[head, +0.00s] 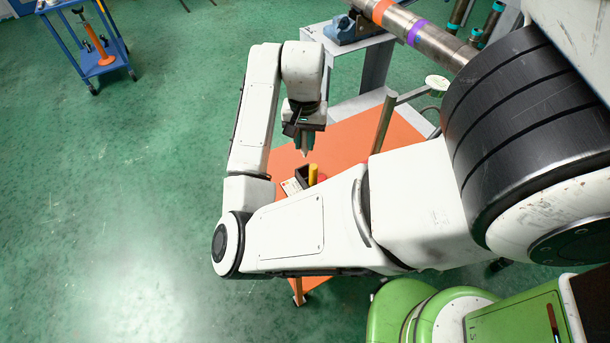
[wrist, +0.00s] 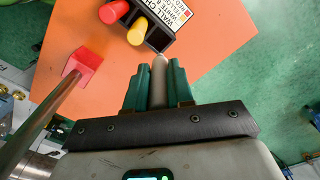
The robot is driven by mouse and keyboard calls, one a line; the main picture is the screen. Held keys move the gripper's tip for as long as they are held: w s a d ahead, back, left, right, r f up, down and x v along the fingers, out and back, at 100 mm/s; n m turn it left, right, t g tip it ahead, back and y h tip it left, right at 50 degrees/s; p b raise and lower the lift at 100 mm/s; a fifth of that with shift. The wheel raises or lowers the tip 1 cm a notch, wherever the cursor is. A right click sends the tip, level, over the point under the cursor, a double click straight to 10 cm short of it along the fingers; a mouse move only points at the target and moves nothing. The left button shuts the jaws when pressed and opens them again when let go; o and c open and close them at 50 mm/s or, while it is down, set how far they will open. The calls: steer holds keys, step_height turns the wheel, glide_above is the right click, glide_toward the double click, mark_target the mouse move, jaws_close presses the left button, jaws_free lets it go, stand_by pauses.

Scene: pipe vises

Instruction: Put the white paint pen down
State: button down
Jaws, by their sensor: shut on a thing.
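My gripper (head: 304,143) is above the orange cart top (head: 346,138), pointing down. In the wrist view its green fingers (wrist: 158,84) are shut on the white paint pen (wrist: 159,80), which sticks out between them. The pen's pale tip (head: 304,154) shows below the fingers in the head view. A black pen holder (wrist: 162,33) with a white label lies just beyond the pen tip in the wrist view. It holds a yellow pen (wrist: 137,31) and a red pen (wrist: 113,12). An open slot is beside the yellow pen, close to the white pen's tip. I cannot tell the tip's height above it.
A metal rod (head: 384,122) stands on the cart; a red block (wrist: 83,66) is at its end in the wrist view. A blue vise (head: 354,27) grips a long pipe (head: 425,35) behind. A blue trolley (head: 88,40) stands far left. Green floor is open at left.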

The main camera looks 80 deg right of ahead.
mark_target(305, 157)
step_height(305, 157, down, 10)
steer(key=shift+s+r, duration=0.1)
steer(key=shift+r, duration=0.1)
steer(key=shift+f, duration=0.1)
stand_by(0.3)
steer(key=c, duration=1)
jaws_free()
